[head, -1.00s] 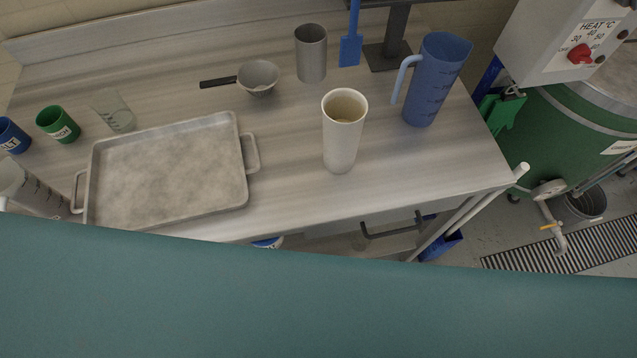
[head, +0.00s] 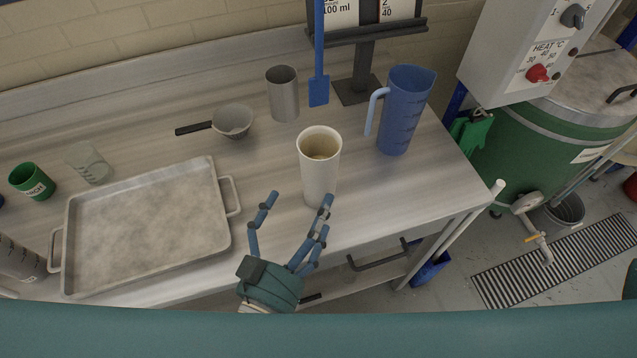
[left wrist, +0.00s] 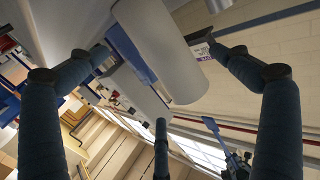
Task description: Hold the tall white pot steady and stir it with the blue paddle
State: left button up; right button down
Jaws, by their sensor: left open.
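The tall white pot (head: 317,178) stands upright on the steel table, with brownish contents visible inside. It also shows in the left wrist view (left wrist: 160,50), ahead of the spread fingers. The blue paddle (head: 319,60) is upright behind the pot, near the dark stand; its top is cut off by the picture. My left gripper (head: 297,202) is open and empty at the table's front edge, just in front of the pot. One finger overlaps the pot's lower right side in the head view; I cannot tell if it touches.
A blue jug (head: 404,112) stands right of the pot. A grey metal cup (head: 283,95) and a strainer (head: 233,121) stand behind. A metal tray (head: 225,222) fills the left. A green cup (head: 31,181) is at far left. The table's right front is clear.

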aim_at(320, 186)
pick_arm(q)
jog(key=x, duration=0.9)
jog(key=shift+c, duration=0.3)
jog(key=c, duration=1.6)
